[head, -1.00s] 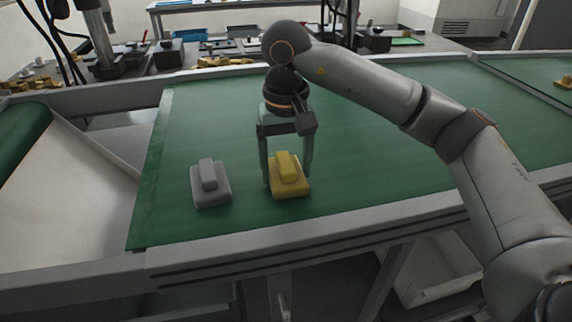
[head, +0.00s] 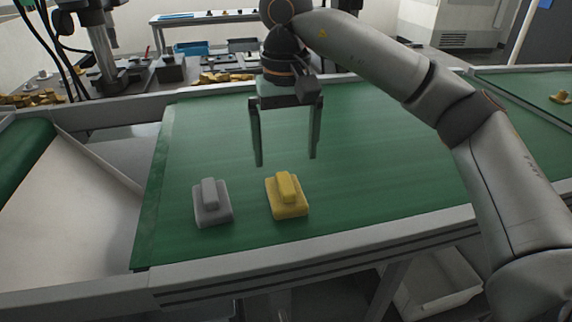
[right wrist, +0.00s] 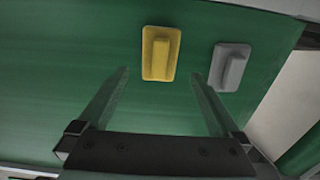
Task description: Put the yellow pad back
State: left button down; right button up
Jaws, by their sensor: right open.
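The yellow pad (head: 287,196) lies on the green belt, near its front edge, in the head view. It has a raised bar on top. It also shows in the right wrist view (right wrist: 160,54), beyond the fingertips. A grey pad (head: 212,204) of the same shape lies to its left on the belt; it shows to the right of the yellow pad in the right wrist view (right wrist: 230,67). My right gripper (head: 287,160) is open and empty, above and behind the yellow pad, apart from it. My left gripper is not in view.
The green belt (head: 390,150) has wide free room to the right of the yellow pad. A grey rail (head: 330,255) runs along its front edge. A white chute (head: 70,215) lies at the left. Benches with yellow parts (head: 225,77) stand behind.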

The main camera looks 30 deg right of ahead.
aim_at(286, 183)
jog(key=shift+r+p, duration=0.4)
jog(key=shift+r, duration=1.4)
jog(key=shift+r, duration=0.1)
